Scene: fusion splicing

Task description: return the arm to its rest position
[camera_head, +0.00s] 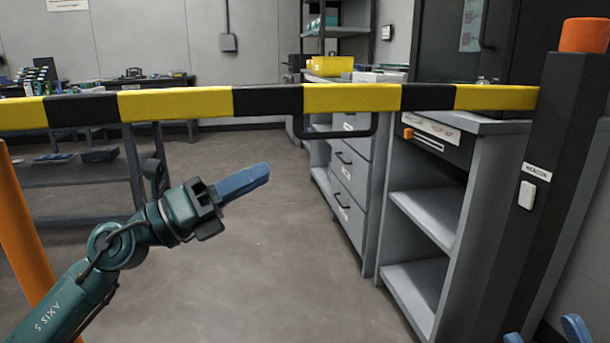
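My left arm, dark green, comes in from the lower left and reaches up and to the right over open floor. Its gripper (243,182) has blue fingers that lie together, with no gap visible and nothing seen between them. My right gripper (545,333) shows only as two blue fingertips at the bottom right edge. The tips are apart with nothing visible between them. The rest of the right arm is out of view.
A yellow and black striped barrier bar (352,98) crosses the view, ending at a dark post (548,150) with an orange cap. An orange post (22,230) stands at left. Behind are a grey drawer cabinet (352,207) and an open-shelf cabinet (428,200). The floor (270,275) between is clear.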

